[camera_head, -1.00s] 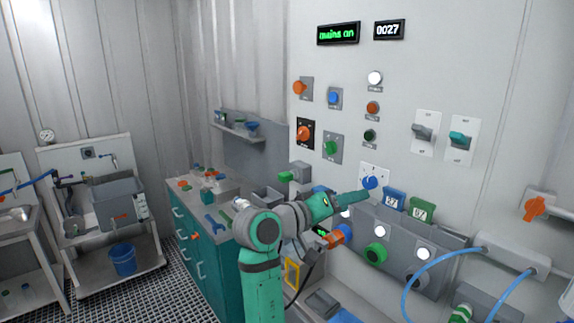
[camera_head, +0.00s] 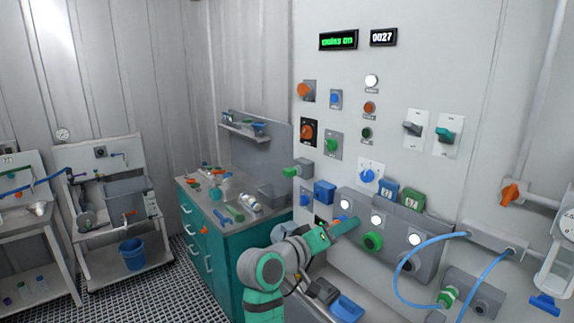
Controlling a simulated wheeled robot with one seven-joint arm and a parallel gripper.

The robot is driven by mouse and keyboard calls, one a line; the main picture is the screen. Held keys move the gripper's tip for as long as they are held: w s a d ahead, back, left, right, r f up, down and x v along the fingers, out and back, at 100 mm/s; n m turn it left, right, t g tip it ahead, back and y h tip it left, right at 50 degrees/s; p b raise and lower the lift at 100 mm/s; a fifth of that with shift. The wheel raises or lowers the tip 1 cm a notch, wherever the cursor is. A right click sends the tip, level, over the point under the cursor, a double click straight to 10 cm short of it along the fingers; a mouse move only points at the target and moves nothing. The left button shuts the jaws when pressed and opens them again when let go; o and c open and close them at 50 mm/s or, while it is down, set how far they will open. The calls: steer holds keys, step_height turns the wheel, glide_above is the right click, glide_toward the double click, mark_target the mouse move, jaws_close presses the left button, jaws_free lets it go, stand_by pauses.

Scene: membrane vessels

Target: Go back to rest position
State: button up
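My arm (camera_head: 268,268) reaches from the bottom of the view toward the white control wall. My gripper (camera_head: 350,224), with teal fingers, points up and right in front of the grey panel box (camera_head: 390,228). It lies below and left of the blue rotary knob (camera_head: 367,176), apart from it in the picture. I see nothing held in the fingers, but they are too small and edge-on to show whether they are open or shut. Whether the fingertips touch the panel box cannot be told.
A teal drawer cabinet (camera_head: 233,254) with loose tools stands left of the arm. Blue hoses (camera_head: 411,262) loop at the right near an orange valve handle (camera_head: 511,194). A blue bucket (camera_head: 132,254) sits on a cart at left. Grated floor (camera_head: 150,300) lies clear between.

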steer(key=s+a+f+n+t+y, duration=0.1)
steer(key=s+a+f+n+y, duration=0.15)
steer(key=s+f, duration=0.65)
steer(key=s+a+f+n+t+y, duration=0.1)
steer(key=s+a+f+y, duration=0.2)
steer(key=f, duration=1.1)
steer(key=s+a+f+n+t+y, duration=0.1)
steer(key=s+a+f+t+y, duration=0.25)
steer(key=f, duration=0.85)
steer(key=s+a+f+m+g+y, duration=0.1)
steer(key=s+a+f, duration=0.15)
steer(key=s, duration=0.75)
steer(key=s+a+f+g+y, duration=0.1)
steer(key=s+a+f+y, duration=0.15)
steer(key=s, duration=0.75)
steer(key=s+r+m, duration=0.2)
steer(key=s+r, duration=0.1)
steer(key=s, duration=0.5)
steer(key=s+r+m, duration=0.1)
steer(key=s+r, duration=0.2)
steer(key=s, duration=0.6)
steer(key=shift+s+d+m+t, duration=0.25)
steer(key=shift+s+m+t, duration=0.05)
steer(key=shift+m+t, duration=0.05)
